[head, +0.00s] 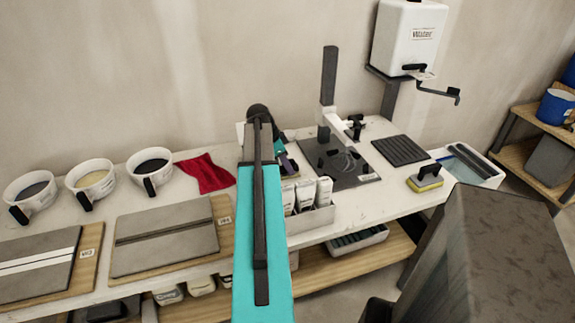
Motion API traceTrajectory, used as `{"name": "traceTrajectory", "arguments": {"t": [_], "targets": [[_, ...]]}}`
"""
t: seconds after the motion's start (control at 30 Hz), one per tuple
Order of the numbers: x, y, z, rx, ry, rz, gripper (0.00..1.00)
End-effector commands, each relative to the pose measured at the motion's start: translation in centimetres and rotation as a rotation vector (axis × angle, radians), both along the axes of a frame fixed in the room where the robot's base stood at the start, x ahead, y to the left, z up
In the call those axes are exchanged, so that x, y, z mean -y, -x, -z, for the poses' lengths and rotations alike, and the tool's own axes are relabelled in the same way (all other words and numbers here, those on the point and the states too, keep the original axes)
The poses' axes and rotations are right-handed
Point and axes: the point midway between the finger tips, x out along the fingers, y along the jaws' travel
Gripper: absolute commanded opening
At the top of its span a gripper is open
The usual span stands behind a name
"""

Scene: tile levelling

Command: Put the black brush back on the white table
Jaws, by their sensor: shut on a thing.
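My teal arm (262,240) rises from the bottom middle and bends at a dark joint over the back of the table. I cannot make out my gripper; its end seems hidden behind the arm. I cannot pick out the black brush either. The white table (345,206) runs along the wall, with bare patches at its front right. A little teal and dark material shows just right of the arm, too covered to identify.
Several cups (92,181) and two tile boards (165,238) stand left, with a red cloth (205,173). A white caddy (312,221), a dark mat (365,180) with an upright device, a black ribbed pad (400,150), a yellow sponge (425,183) and a water tank (405,40) are right.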

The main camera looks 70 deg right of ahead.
Motion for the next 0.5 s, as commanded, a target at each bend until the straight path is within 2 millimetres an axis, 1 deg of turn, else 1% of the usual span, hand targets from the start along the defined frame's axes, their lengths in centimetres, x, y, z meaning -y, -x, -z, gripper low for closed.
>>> {"name": "traceTrajectory", "arguments": {"t": [0.37,0.4,0.47,0.5], "targets": [[0.02,0.01,0.28,0.0,0.001,0.0,0.0],[0.02,0.01,0.33,0.0,0.0,0.0,0.25],[0.02,0.01,0.27,0.0,0.0,0.0,0.35],[0.02,0.01,0.27,0.0,0.0,0.0,0.42]]}}
